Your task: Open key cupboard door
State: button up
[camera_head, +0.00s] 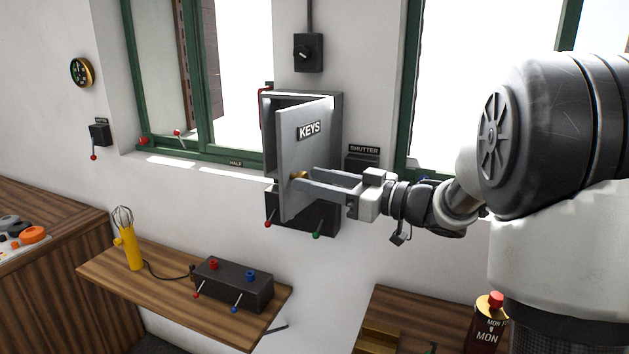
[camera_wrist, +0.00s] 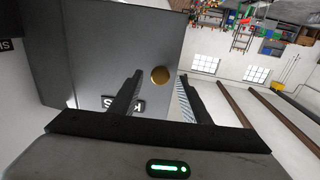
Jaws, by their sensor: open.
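The grey key cupboard (camera_head: 334,112) hangs on the white wall between two green-framed windows. Its door (camera_head: 305,160), labelled KEYS, stands partly open and swung out from the box. A round brass knob (camera_head: 299,176) sits near the door's lower part. My gripper (camera_head: 303,180) is at the door with its fingers around or beside the knob; the head view does not settle which. In the wrist view the fingers are apart, and the brass knob (camera_wrist: 160,75) shows between and just beyond their tips, in front of the door (camera_wrist: 130,45). The inside of the cupboard is mostly hidden by the door.
A dark box with red and green levers (camera_head: 318,215) is directly below the cupboard. A SHUTTER box (camera_head: 362,158) is just right of it. A wooden shelf (camera_head: 150,283) below carries a yellow lamp (camera_head: 130,250) and a black lever box (camera_head: 232,284). A black switch (camera_head: 308,53) is above.

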jog(key=b+v, duration=0.2)
jog(key=v, duration=1.5)
